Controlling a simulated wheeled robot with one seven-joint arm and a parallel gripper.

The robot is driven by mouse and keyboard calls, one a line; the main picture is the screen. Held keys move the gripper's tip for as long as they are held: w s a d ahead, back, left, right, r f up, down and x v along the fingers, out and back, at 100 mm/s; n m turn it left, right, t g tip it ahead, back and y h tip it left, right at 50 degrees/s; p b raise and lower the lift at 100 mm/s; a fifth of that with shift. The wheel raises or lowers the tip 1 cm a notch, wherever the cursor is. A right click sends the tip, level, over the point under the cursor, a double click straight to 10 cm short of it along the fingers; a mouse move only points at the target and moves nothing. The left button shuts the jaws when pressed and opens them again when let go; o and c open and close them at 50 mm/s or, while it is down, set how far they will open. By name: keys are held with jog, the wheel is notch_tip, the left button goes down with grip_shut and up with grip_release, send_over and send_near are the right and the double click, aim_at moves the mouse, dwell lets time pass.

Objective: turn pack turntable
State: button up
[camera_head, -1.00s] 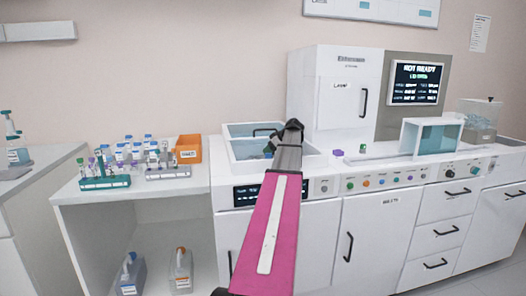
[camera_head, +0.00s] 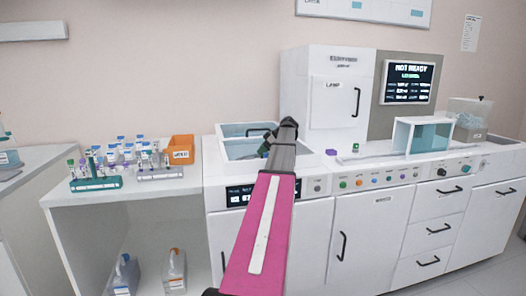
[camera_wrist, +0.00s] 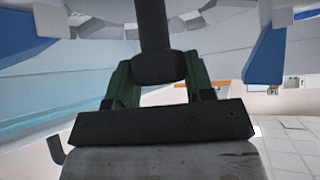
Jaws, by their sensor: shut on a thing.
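In the head view, my gripper (camera_head: 265,148) reaches down into an open-topped white and pale blue basin (camera_head: 232,152) set in the bench. My pink and grey arm hides much of the basin's right side. In the wrist view, the two green fingers of my gripper (camera_wrist: 160,82) are shut on a dark, rounded post (camera_wrist: 151,25). White and grey curved surfaces with blue pieces (camera_wrist: 266,52) surround the post. I cannot make out the whole turntable; its outline is mostly outside the wrist view and hidden in the head view.
A tall white cabinet (camera_head: 310,95) and a screen reading "NOT READY" (camera_head: 408,80) stand behind to the right. Racks of tubes (camera_head: 97,183) and an orange bin (camera_head: 181,150) sit on the left bench. A teal-windowed box (camera_head: 428,136) stands on the right counter.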

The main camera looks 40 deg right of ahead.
dwell(0.4)
jog(key=o, duration=1.3)
jog(key=shift+c, duration=0.2)
jog(key=shift+d+r, duration=0.1)
jog(key=v, duration=1)
jog(key=shift+s+r, duration=0.2)
jog(key=shift+s, duration=0.05)
